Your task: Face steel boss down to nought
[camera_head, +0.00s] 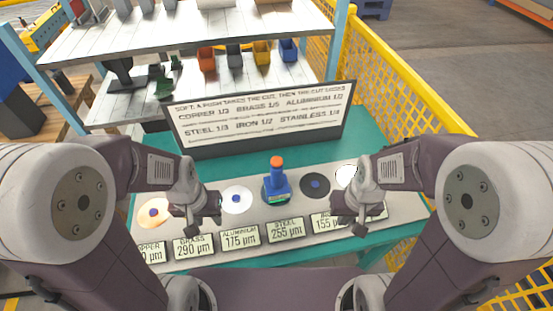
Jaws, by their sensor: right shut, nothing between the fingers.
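A blue tool (277,185) with an orange top stands upright above the steel label (286,230), which reads 255 µm. The steel boss is hidden under it. My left gripper (208,218) hangs left of the tool, over the brass position, apart from the tool; whether its fingers are open is unclear. My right gripper (350,222) is shut and empty, right of the tool, near the iron label (327,223), which reads 155 µm. A board (262,115) behind lists fractions per metal, with steel at 1/3.
Copper disc (153,213), white aluminium disc (237,200), dark iron disc (315,186) and pale stainless disc (346,173) sit in the row. Brass label reads 290, aluminium 175. Shelves with small bins (262,52) stand behind; a yellow mesh fence (400,90) is at right.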

